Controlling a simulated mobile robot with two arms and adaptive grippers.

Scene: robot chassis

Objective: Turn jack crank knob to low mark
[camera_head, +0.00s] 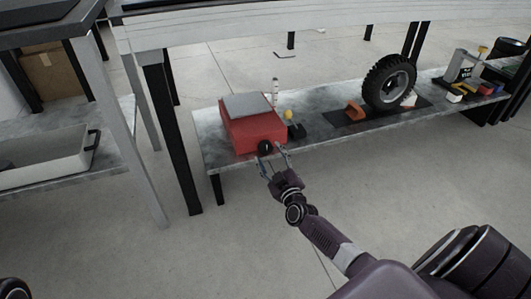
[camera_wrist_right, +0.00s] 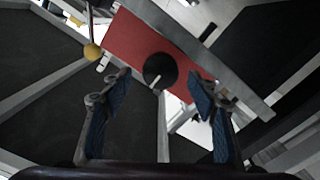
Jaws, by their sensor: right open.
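The jack is a red box (camera_head: 254,126) with a grey top plate, standing at the left end of the low shelf in the head view. Its black round crank knob (camera_head: 265,147) is on the front face. In the right wrist view the knob (camera_wrist_right: 160,71) shows a pale pointer line toward the lower edge, against the red face (camera_wrist_right: 150,40). My right gripper (camera_head: 273,160) is open in front of the knob, its fingers on either side. In the wrist view the open fingers (camera_wrist_right: 160,100) are apart from the knob. I cannot make out the low mark.
A yellow-tipped lever (camera_head: 288,115) stands just right of the jack. An orange chock (camera_head: 354,110) and a black wheel (camera_head: 389,82) are farther right on the shelf (camera_head: 215,148). A dark table leg (camera_head: 172,140) stands left of the shelf. The floor in front is clear.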

